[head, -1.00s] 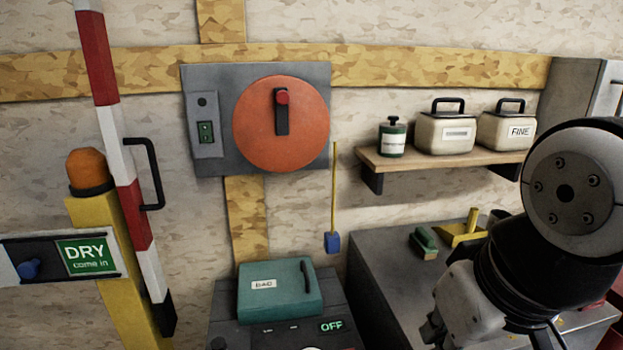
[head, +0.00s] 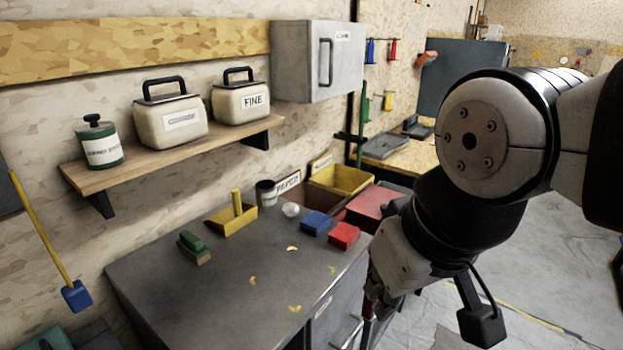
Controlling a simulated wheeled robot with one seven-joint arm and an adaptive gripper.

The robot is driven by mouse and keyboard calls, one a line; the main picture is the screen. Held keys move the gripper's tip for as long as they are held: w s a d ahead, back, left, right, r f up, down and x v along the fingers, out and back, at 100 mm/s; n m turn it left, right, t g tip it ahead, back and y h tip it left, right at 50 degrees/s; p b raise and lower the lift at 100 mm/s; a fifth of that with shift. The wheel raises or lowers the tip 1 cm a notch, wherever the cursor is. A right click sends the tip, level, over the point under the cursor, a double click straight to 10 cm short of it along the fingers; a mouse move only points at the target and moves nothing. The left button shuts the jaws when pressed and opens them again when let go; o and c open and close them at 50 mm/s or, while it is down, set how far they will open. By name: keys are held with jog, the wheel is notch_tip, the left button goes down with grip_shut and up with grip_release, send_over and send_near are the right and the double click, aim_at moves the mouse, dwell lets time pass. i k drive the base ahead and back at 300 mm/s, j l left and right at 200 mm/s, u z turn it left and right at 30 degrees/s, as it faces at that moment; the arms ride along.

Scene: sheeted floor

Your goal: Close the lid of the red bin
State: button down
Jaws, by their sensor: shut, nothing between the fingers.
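A red bin (head: 372,205) stands just past the far right end of the grey counter, beside an open yellow bin (head: 352,178). A flat red surface shows on it, but my arm covers its right side, and I cannot tell how its lid stands. My gripper (head: 373,292) is at the right of the counter, nearer to me than the red bin and lower in the picture. It is shut and empty, and partly hidden by its own body.
The grey counter (head: 190,295) holds a green brush (head: 194,246), a yellow dustpan (head: 235,217), a blue block (head: 316,222), a red block (head: 344,236) and yellow scraps. A wall shelf (head: 150,165) and grey cabinet (head: 318,60) hang above. Sheeted floor (head: 560,250) is open at right.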

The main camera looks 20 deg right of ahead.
aim_at(373, 201)
jog(key=z, duration=0.8)
jog(key=i+l, duration=0.25)
jog(key=i, duration=0.15)
jog(key=i+l, duration=0.25)
jog(key=i, duration=0.15)
jog(key=i+l, duration=0.25)
jog(key=i, duration=0.15)
